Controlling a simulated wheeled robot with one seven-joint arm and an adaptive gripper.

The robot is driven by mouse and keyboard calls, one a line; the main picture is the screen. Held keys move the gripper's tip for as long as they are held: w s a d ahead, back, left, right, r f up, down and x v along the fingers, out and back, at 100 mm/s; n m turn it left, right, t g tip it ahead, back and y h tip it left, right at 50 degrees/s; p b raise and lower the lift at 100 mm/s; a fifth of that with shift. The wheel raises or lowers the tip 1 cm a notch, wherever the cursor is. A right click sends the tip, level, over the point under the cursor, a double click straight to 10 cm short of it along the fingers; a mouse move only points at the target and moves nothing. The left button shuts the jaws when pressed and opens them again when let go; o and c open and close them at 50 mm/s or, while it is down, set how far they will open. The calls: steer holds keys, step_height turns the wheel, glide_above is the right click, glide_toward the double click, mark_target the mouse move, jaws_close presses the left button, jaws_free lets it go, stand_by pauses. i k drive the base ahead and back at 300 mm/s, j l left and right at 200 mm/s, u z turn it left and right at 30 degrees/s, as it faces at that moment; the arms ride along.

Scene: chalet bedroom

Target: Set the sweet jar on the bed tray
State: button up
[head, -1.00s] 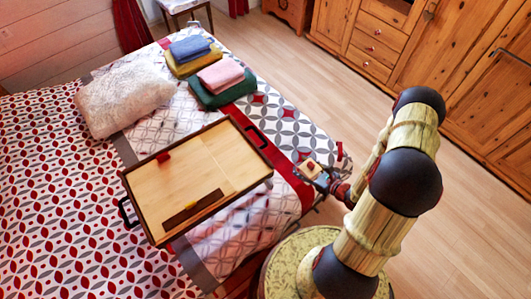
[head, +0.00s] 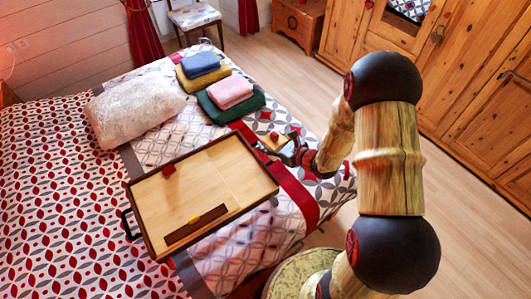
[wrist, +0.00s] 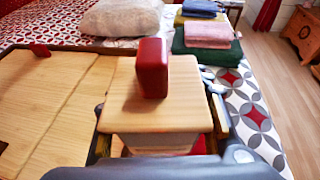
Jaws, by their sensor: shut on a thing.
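The sweet jar (head: 272,141) has a square pale wooden lid with a red knob. In the wrist view the lid (wrist: 180,105) fills the middle and hides most of the body, of which a pale strip shows. My gripper (head: 287,150) is shut on the jar and holds it upright near the right edge of the bed tray. The bed tray (head: 222,165) lies on the bed, with a pale wooden floor, dark rim and black handles. In the wrist view the tray (wrist: 40,110) is left of the jar. Whether the jar overlaps its rim is unclear.
A small red object (head: 169,170) sits by the tray's far left rim, and a dark slotted strip (head: 194,225) by its near side. Most of its floor is bare. Folded towels (head: 231,93) and a white pillow (head: 135,108) lie beyond. Open floor is to the right.

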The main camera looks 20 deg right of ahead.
mark_target(241, 168)
steer(key=j+u, duration=0.15)
steer(key=u, duration=0.2)
steer(key=j+u, duration=0.2)
steer(key=u, duration=0.2)
steer(key=j+u, duration=0.2)
steer(key=u, duration=0.15)
